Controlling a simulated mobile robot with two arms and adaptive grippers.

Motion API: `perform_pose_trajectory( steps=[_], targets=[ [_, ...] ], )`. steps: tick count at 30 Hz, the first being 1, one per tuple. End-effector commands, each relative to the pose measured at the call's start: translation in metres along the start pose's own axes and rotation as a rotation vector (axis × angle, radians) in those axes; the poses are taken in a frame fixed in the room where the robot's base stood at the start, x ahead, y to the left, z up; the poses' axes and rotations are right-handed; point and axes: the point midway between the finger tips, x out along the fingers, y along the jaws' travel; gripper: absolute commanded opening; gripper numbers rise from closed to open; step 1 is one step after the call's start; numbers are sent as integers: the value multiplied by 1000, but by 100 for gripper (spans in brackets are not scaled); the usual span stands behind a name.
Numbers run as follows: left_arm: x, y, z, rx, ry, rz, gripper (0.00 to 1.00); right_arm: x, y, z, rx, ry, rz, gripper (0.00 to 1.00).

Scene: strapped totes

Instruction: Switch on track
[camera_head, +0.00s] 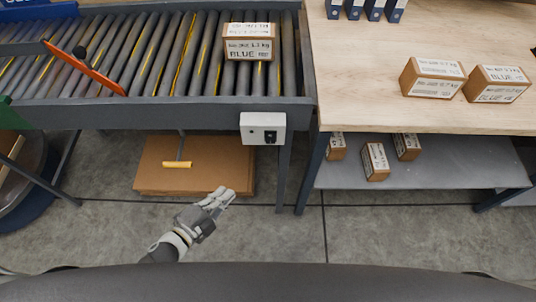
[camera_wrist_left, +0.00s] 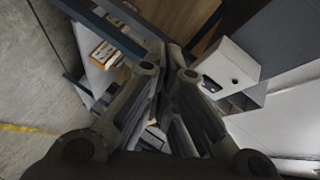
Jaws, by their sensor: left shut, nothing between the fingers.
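A roller conveyor, the track (camera_head: 150,108), runs across the left half of the head view. A white switch box (camera_head: 263,128) with a dark switch is fixed to the right end of its front rail. The box also shows in the left wrist view (camera_wrist_left: 231,66), up and right of the fingers. My left gripper (camera_head: 222,196) is low and left of the box, in front of the conveyor and apart from the box. Its fingers are shut and empty; they also show in the left wrist view (camera_wrist_left: 172,60). My right gripper is not in view.
Flat cardboard (camera_head: 195,181) lies under the conveyor. A wooden table (camera_head: 380,112) with boxes stands at right, above a grey shelf (camera_head: 440,176).

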Motion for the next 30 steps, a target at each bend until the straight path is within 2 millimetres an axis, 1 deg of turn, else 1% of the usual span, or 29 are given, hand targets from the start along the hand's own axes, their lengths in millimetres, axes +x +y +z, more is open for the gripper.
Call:
perform_pose_trajectory(
  steps=[1,3,6,10,14,23,26,30],
  targets=[
    [-1,-16,-17,63,53,-29,0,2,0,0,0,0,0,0],
    [-4,-35,-39,144,117,-64,0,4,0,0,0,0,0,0],
    [-9,-55,-64,230,184,-105,0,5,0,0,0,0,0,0],
    [-14,-69,-82,295,233,-137,0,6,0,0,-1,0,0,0],
    [-15,-73,-88,316,248,-147,0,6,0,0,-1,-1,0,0],
    [-14,-74,-88,314,247,-146,0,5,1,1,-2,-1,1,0],
    [-10,-75,-89,312,247,-147,0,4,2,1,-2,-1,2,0],
    [6,-78,-94,313,246,-149,0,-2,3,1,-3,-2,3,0]
  ],
)
